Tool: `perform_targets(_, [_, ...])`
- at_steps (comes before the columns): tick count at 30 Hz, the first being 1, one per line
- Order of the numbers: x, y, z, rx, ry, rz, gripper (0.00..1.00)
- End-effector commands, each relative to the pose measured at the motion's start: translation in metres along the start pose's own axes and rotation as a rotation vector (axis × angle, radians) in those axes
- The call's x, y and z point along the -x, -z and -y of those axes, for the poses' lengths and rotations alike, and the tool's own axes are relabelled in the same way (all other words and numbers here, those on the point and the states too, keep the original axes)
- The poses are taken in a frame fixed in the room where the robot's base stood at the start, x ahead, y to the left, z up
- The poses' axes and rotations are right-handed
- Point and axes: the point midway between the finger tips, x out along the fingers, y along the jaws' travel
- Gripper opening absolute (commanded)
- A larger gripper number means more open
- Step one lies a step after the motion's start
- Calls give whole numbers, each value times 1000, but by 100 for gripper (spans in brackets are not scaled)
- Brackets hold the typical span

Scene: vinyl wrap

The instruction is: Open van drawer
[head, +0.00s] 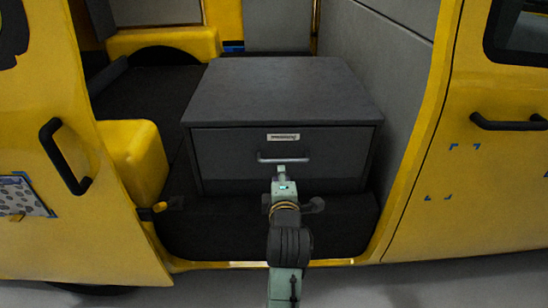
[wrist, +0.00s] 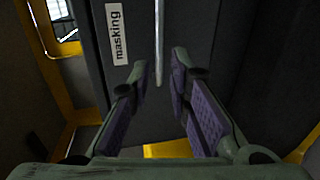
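The dark grey drawer (head: 225,155) is in the cabinet inside the yellow van and looks shut, its front flush with the cabinet. A pale horizontal bar handle (head: 285,158) is on its front, below a white label (head: 283,137). My gripper (head: 281,170) is just below and in front of the handle's middle. In the wrist view, my gripper (wrist: 160,68) is open, its purple-padded fingers apart. The handle (wrist: 159,40) runs upright in that view, its end showing in the gap between the fingertips. Whether the fingers touch it I cannot tell. The label (wrist: 119,33) reads "masking".
The cabinet top (head: 280,88) is bare. A yellow wheel-arch cover (head: 133,155) stands to the left, and a grey panel wall (head: 385,80) is close on the right. The van's door sill (head: 250,264) crosses below my arm. Yellow doors with black handles flank the opening.

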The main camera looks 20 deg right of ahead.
Motion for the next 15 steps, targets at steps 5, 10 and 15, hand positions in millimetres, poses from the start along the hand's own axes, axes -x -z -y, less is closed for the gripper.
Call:
perform_targets(5, [-35,1,-3,-1,0,-2,18])
perform_targets(10, [-65,1,-3,0,-1,-1,18])
perform_targets(15, [-85,1,-3,-1,-3,-1,18])
